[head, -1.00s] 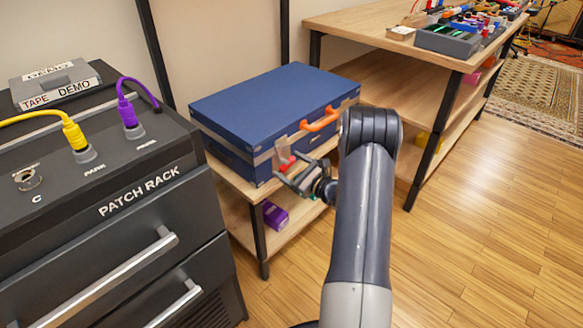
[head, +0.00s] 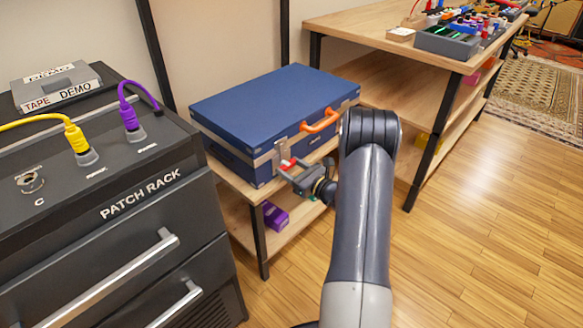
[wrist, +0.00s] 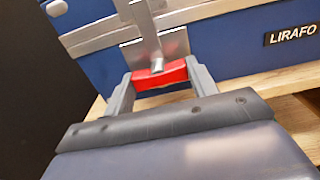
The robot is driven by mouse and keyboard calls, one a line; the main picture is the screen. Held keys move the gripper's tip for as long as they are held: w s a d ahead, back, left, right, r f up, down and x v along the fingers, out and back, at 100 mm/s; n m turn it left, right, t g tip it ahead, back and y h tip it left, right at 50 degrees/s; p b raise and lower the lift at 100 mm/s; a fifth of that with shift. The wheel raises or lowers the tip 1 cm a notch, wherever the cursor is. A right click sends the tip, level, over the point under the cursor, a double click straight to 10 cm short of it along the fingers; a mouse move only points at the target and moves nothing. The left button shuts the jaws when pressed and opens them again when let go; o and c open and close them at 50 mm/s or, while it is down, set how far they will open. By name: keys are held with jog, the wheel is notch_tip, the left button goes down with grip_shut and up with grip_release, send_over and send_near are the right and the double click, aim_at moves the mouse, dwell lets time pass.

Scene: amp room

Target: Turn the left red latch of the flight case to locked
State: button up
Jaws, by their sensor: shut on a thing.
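The blue flight case (head: 270,105) is closed and sits on a low wooden shelf unit. It has an orange handle (head: 320,121) and metal edging on its front. The left red latch (head: 287,164) is on the front face, left of the handle. In the wrist view, the red latch (wrist: 160,76) lies level on its metal plate (wrist: 170,42), under a metal pin. My gripper (head: 291,169) is at the front of the case. Its two fingers are shut on the latch, one at each end. My arm hides the case's front right, so no right latch shows.
The black patch rack (head: 150,205) stands close on the left, with yellow and purple plugs on top. A purple box (head: 275,215) lies on the lower shelf. A wooden bench (head: 345,23) stands behind right. Wood floor is clear at right.

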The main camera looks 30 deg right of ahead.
dwell(0.3)
jog(key=o, duration=1)
jog(key=p+v, duration=0.2)
jog(key=v, duration=0.8)
jog(key=shift+s+d, duration=0.15)
jog(key=shift+s, duration=0.25)
